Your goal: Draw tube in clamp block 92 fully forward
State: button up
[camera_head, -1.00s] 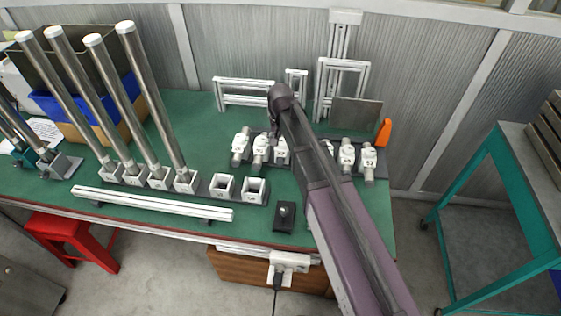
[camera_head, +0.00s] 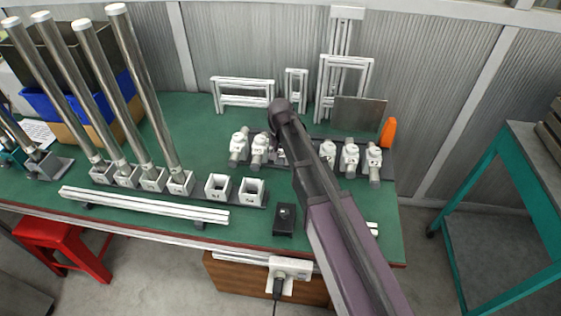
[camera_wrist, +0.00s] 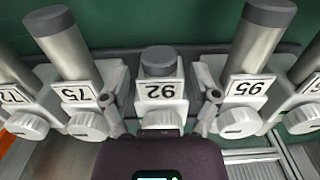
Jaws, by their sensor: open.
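Clamp block 92 (camera_wrist: 160,95) is white and sits in the middle of the wrist view, its label upside down. A short grey tube end with a dark cap (camera_wrist: 158,60) stands out of it, much less than the neighbouring tubes do. I cannot tell whether the fingers touch anything. In the head view my arm covers the middle of the clamp block row, and the fingers are mostly hidden.
An orange object (camera_head: 388,134) and a grey plate (camera_head: 358,113) are by the row's right end. A black block (camera_head: 284,220) lies in front. Tall tubes (camera_head: 145,90) stand left.

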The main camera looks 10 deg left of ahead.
jog(key=shift+f, duration=0.4)
grip_shut()
jog(key=s, duration=0.8)
jog(key=shift+w, duration=0.1)
grip_release()
jog(key=shift+w, duration=0.15)
dwell(0.4)
